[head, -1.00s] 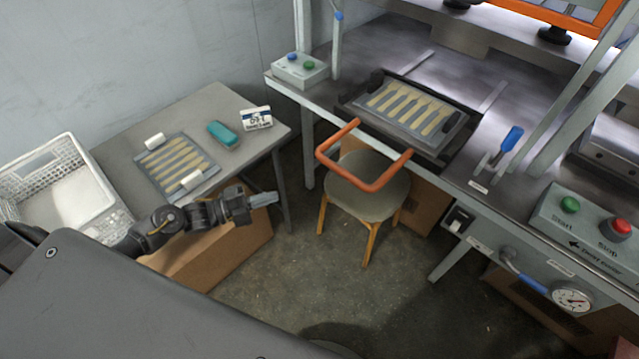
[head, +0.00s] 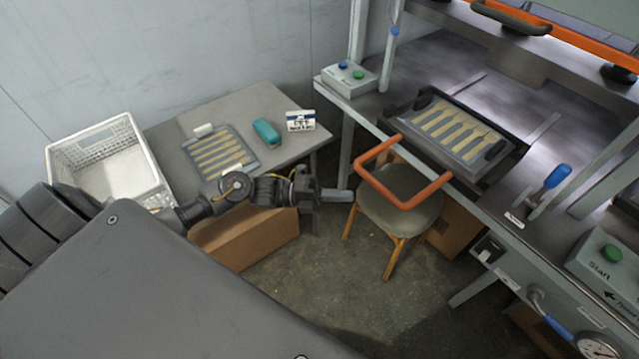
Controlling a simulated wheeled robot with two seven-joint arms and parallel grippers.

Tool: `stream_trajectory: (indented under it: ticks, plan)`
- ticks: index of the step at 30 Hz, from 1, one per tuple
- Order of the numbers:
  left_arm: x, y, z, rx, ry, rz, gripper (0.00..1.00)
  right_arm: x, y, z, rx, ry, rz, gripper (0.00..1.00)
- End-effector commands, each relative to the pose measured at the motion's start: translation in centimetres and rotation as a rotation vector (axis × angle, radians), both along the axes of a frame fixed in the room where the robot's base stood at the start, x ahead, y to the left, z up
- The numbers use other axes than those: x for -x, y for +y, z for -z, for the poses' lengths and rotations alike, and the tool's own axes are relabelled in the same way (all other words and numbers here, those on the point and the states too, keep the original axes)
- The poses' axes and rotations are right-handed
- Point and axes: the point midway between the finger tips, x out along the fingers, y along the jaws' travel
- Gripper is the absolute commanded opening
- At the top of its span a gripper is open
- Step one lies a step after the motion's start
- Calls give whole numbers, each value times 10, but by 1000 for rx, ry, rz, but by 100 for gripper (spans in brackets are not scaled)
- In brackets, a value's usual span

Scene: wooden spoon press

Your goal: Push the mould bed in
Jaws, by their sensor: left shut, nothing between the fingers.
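The mould bed (head: 494,158) is a dark tray at the front of the press table, with a light mould plate (head: 456,128) of several wooden spoons on it. Its orange U-shaped handle (head: 408,204) sticks out past the table's front edge, above a stool. My left gripper (head: 345,195) is shut and empty, just left of the handle in the picture and apart from it. My right gripper is not in view.
A stool (head: 385,214) stands under the handle. A side table (head: 175,135) at left holds a second spoon plate (head: 222,160), a teal case (head: 267,132) and a small card (head: 300,121). A white basket (head: 105,165) is far left. A blue-handled lever (head: 557,176) stands right of the bed.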

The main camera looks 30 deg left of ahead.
Motion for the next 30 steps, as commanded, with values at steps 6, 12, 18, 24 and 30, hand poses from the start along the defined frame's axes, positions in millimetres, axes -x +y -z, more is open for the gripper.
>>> stream_trajectory:
  ticks: [6, 12, 18, 24, 30]
  plan:
    - [-27, -14, -8, -1, 0, -1, 0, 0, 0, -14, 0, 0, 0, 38]
    - [-38, -18, -8, 0, 1, -1, 0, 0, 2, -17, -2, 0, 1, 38]
    - [-38, -19, -7, -1, 2, -1, 0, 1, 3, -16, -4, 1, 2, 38]
    - [-39, -18, -7, -1, 1, -2, 0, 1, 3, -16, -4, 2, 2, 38]
    - [-47, -12, -5, -4, -1, -22, 0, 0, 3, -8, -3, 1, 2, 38]
